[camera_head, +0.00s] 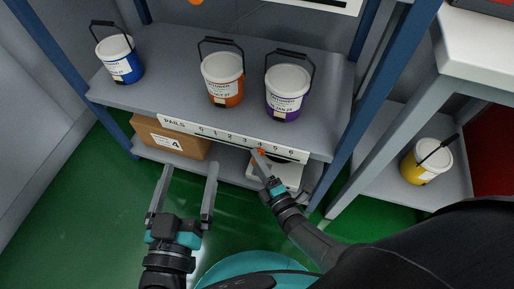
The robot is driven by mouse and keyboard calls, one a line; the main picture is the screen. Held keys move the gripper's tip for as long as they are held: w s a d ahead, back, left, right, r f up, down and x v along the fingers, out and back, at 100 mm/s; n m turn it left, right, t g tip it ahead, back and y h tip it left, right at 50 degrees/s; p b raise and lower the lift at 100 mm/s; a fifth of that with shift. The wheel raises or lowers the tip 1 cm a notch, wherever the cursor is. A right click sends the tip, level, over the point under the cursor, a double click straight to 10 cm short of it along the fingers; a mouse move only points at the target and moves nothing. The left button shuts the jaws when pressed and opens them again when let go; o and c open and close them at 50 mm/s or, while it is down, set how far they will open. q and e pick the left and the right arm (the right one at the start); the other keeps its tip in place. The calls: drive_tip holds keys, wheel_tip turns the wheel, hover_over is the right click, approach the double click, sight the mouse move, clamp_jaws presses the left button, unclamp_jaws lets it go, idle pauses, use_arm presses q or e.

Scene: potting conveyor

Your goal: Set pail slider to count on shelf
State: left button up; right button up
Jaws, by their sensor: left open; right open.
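A blue pail (120,61), an orange pail (223,80) and a purple pail (288,93) stand upright on the upper shelf (165,92). A white scale marked PAILS, 0 to 6 (225,136), runs along the shelf's front edge. A small orange slider (261,151) sits just below the 4, partly hidden by my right gripper. My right gripper (257,157) is open, its fingertips at the slider; I cannot tell whether they touch it. My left gripper (188,168) is open and empty, in front of the lower shelf.
A cardboard box (171,139) labelled 4 and a white object (287,176) are on the lower shelf. A yellow pail (426,162) stands on a separate grey unit at the right. Blue posts frame the shelves. The green floor (110,200) is clear at the left.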

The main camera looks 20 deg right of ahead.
drive_tip(key=shift+w+a, duration=0.1)
drive_tip(key=shift+w, duration=0.35)
clamp_jaws()
idle(0.3)
idle(0.9)
